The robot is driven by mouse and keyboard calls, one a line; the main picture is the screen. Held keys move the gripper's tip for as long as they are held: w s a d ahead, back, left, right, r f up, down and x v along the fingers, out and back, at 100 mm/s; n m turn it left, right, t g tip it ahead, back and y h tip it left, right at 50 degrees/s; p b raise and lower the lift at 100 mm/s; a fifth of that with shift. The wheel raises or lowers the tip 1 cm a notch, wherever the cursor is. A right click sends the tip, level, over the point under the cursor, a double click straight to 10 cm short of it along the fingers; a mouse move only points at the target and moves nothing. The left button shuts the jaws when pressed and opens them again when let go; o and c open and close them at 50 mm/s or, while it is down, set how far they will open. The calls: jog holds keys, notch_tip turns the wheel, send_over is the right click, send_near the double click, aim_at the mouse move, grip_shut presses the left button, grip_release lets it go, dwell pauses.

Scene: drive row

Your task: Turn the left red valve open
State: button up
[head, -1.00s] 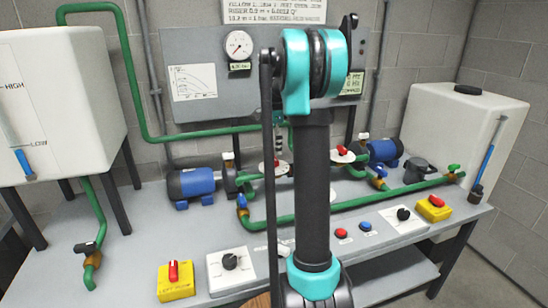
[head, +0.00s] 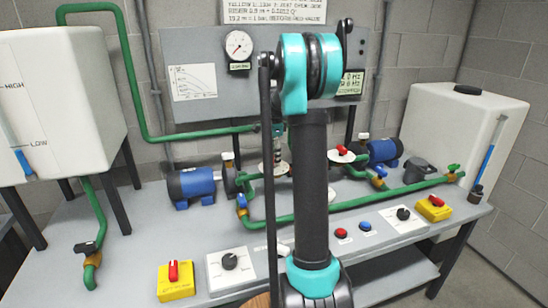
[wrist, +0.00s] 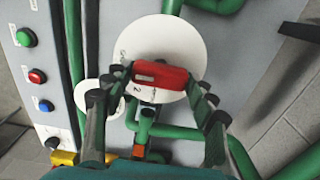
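In the wrist view a red valve handle (wrist: 160,75) lies across a round white label plate (wrist: 160,50), with green pipe around it. My gripper (wrist: 165,80) is open, with one finger near each end of the handle. I cannot tell whether either finger touches it. In the head view my arm reaches down over the left valve, and the arm and gripper hide its red handle. The right red valve (head: 341,151) stands farther right on its own white plate, clear of my gripper.
Blue pumps (head: 190,184) and green pipes (head: 370,200) surround the valves on the grey bench. Yellow switch boxes (head: 176,282) and dial panels (head: 231,269) line the front edge. A gauge board (head: 215,80) stands behind. White tanks (head: 70,90) flank the bench.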

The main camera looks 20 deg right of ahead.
jog(key=c, duration=0.3)
jog(key=shift+c, duration=0.2)
jog(key=n, duration=0.3)
jog(key=shift+n, duration=0.4)
jog(key=n, duration=0.9)
jog(key=shift+n, duration=2.6)
